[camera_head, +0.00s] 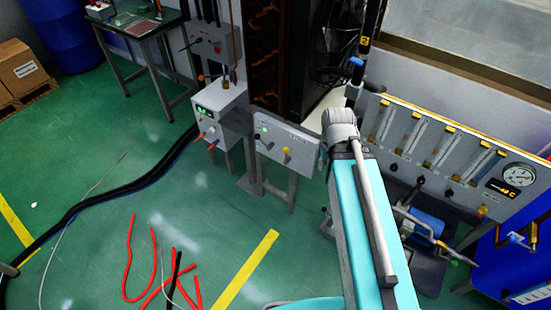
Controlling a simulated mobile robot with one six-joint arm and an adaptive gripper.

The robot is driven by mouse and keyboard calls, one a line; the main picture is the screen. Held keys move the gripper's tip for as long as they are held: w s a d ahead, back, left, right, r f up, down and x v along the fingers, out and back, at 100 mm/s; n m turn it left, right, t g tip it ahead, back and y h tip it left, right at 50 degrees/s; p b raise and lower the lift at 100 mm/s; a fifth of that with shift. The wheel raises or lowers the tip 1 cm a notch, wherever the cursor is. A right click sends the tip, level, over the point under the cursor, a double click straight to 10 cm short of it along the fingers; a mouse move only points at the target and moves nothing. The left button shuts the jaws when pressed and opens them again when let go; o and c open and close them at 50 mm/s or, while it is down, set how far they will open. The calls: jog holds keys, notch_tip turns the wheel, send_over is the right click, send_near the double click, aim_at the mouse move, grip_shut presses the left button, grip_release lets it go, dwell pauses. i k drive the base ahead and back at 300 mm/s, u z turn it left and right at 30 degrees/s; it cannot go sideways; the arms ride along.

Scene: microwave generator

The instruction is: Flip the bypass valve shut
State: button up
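My teal and grey arm reaches up through the middle of the view, ending in a grey rounded joint. I cannot make out my gripper or its fingertips. No part is clearly marked as the bypass valve. A dark vertical pipe with blue fittings (356,62) stands behind the arm's upper end. A grey flow panel (455,150) at the right carries several flow tubes, dark knobs and a round gauge (518,174). Below it, a lever with a yellowish handle (421,224) sits by a blue cylinder (428,219). Whether any valve is open or shut is too small to tell.
A white control box (221,112) and a grey switch panel (285,142) stand left of my arm. Black cables (110,204) and red hoses (128,265) lie on the green floor. A workbench (139,24), blue drum (62,30) and cardboard box (24,72) stand at the upper left.

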aim_at(286, 150)
jog(key=u, duration=0.8)
jog(key=k, duration=1.35)
jog(key=u, duration=0.5)
jog(key=i, duration=1.55)
jog(key=z, duration=0.75)
